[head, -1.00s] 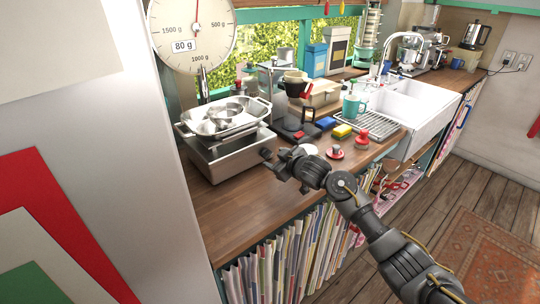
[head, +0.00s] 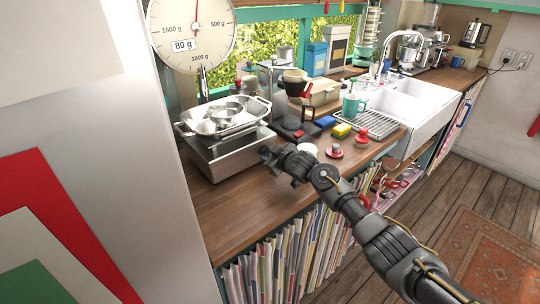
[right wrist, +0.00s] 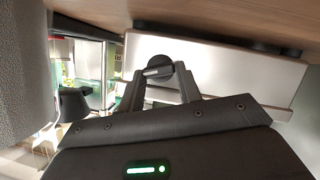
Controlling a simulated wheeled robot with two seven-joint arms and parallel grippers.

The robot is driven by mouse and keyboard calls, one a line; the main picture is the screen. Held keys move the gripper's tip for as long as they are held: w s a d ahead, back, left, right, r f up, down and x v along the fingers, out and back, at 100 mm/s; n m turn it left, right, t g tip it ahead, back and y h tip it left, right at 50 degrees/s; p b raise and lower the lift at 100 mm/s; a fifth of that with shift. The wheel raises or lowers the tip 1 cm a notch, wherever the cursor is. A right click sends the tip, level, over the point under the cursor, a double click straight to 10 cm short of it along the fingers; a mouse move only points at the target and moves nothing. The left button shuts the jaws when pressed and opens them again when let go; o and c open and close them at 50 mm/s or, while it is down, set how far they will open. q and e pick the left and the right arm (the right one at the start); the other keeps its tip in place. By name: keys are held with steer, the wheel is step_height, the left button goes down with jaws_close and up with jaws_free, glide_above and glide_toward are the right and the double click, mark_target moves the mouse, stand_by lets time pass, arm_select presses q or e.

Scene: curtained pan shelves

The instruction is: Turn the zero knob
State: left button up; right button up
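The kitchen scale has a round dial (head: 192,38) reading "80 g" on its label. Below it is a grey box body (head: 228,158) with a pan on top. The zero knob (right wrist: 155,68) is a small dark round knob with a pale bar on the scale's side, seen in the right wrist view. My right gripper (head: 268,156) is close to the scale's right-hand side. In the right wrist view its fingers (right wrist: 158,76) are apart, one on each side of the knob; I cannot tell whether they touch it. The knob is hidden in the head view. My left gripper is out of view.
The sink (head: 412,100) is further right. The counter's front strip is clear.

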steer(key=c, duration=0.4)
steer(key=shift+r+p, duration=0.1)
steer(key=shift+p, duration=0.25)
steer(key=shift+d+m, duration=0.1)
steer(key=shift+m, duration=0.4)
steer(key=o, duration=1)
steer(key=v, duration=1)
steer(key=shift+s+d+r+b, duration=0.1)
steer(key=shift+s+d+b, duration=0.05)
steer(key=shift+d+b, duration=0.2)
